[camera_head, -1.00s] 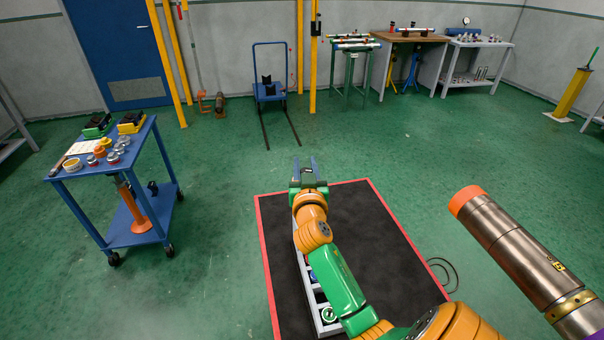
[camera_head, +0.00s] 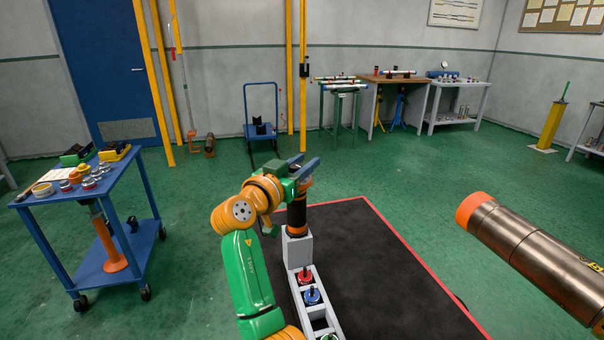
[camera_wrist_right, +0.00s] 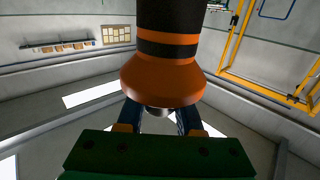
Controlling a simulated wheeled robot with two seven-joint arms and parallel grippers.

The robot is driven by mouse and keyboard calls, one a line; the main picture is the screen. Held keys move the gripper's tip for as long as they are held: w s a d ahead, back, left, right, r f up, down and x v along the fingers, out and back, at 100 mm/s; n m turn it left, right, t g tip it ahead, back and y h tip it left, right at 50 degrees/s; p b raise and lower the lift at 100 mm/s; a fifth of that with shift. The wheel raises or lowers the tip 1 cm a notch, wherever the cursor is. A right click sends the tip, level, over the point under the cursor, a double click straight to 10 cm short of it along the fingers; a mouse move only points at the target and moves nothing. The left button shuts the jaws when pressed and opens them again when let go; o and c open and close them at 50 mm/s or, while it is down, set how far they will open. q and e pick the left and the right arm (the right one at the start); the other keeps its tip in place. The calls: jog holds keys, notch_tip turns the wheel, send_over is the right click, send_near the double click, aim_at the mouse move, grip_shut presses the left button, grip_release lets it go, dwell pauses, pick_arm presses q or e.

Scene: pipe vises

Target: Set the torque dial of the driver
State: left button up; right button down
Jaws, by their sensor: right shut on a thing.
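The driver (camera_head: 297,215), black with orange bands, stands upright in the grey block at the end of the tool rack. My right gripper (camera_head: 306,168) is at its top, and its blue fingers reach to the right over it. In the right wrist view, upside down, the driver's flared orange collar (camera_wrist_right: 163,82) and black body fill the middle. The fingers (camera_wrist_right: 160,122) close around a grey end piece just past the collar. No dial marks can be read. My left gripper is out of view.
The grey tool rack (camera_head: 305,278) holds red and blue tools on a black mat (camera_head: 385,275) with a red edge. A thick metal cylinder with an orange end (camera_head: 520,250) is close at right. A blue cart (camera_head: 110,200) stands left. Floor between is clear.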

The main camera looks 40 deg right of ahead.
dwell(0.3)
jog(key=c, duration=0.5)
grip_release()
jog(key=shift+d, duration=0.1)
jog(key=shift+c, duration=0.2)
jog(key=b+v, duration=0.2)
jog(key=v, duration=0.5)
jog(key=shift+b, duration=0.3)
